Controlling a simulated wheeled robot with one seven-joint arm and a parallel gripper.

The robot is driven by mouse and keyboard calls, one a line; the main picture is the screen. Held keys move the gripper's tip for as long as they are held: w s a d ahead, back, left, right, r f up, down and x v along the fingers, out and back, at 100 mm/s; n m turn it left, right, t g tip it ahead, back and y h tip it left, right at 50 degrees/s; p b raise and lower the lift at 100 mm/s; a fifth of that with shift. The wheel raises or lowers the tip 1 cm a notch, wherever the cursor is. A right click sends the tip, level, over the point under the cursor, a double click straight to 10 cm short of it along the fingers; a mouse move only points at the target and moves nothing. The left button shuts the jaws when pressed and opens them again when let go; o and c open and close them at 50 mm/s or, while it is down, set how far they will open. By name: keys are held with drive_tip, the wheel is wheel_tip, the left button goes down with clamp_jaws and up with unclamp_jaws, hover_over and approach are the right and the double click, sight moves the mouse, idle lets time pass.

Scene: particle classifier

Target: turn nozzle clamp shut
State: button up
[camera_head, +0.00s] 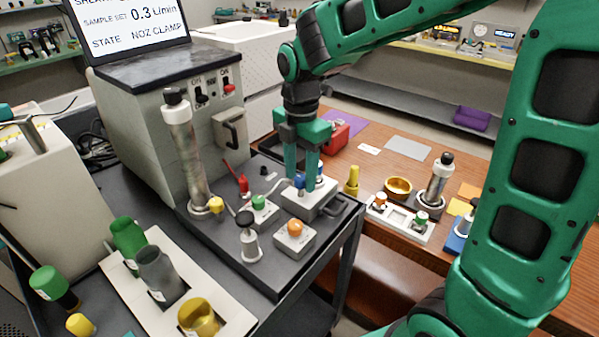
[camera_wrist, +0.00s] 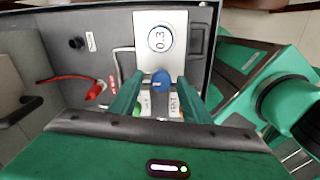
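The screen (camera_head: 128,22) reads 0.3 L/min and STATE NOZ CLAMP. No part is legibly labelled as the nozzle clamp. A tall silver column (camera_head: 185,150) with a black top knob stands before the grey machine, with a yellow knob (camera_head: 216,205) low on its right. My gripper (camera_head: 303,180) points down over a pale valve block (camera_head: 322,205). In the wrist view my gripper (camera_wrist: 160,88) has its fingers on either side of a blue knob (camera_wrist: 161,79), with visible gaps; it looks open. One label beside the knob reads VENT; the other is partly hidden.
Near the block are a green-topped part (camera_head: 259,204), an orange-knobbed box (camera_head: 294,238), a black-topped post (camera_head: 247,236) and a red clip (camera_head: 243,186). A tray (camera_head: 223,325) of cups is at front left. The wooden bench (camera_head: 385,160) lies right.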

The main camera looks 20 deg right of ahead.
drive_tip(key=c, duration=0.9)
drive_tip(key=shift+c, duration=0.2)
drive_tip(key=shift+m, duration=0.3)
drive_tip(key=m, duration=0.3)
drive_tip(key=shift+w+r+m, duration=0.1)
drive_tip(key=shift+m, duration=0.2)
drive_tip(key=m, duration=0.4)
drive_tip(key=shift+a+m, duration=0.1)
drive_tip(key=shift+m, duration=0.2)
drive_tip(key=m, duration=0.4)
drive_tip(key=shift+w+m, duration=0.1)
drive_tip(key=shift+m, duration=2.4)
